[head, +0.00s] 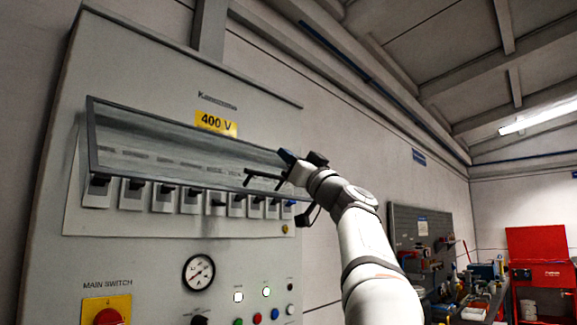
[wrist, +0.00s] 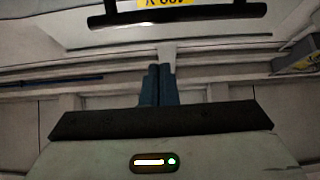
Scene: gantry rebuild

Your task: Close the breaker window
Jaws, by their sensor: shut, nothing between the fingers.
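The breaker window (head: 190,150) is a clear pane in a dark frame on the grey cabinet. It stands tilted out, with its lower edge above the row of breakers, so it is open. My gripper (head: 287,156) is at the window's right end in the head view; contact cannot be told. Its blue fingers (wrist: 158,72) are together and empty in the wrist view. A dark bar (wrist: 165,16) crosses the top of the wrist view, beyond the fingertips, beside the upside-down yellow label.
The breakers (head: 190,200) sit exposed below the window. Lower on the cabinet are a gauge (head: 198,272), lit buttons and a red main switch (head: 107,316). A workbench and a red tool cabinet (head: 537,255) stand far right.

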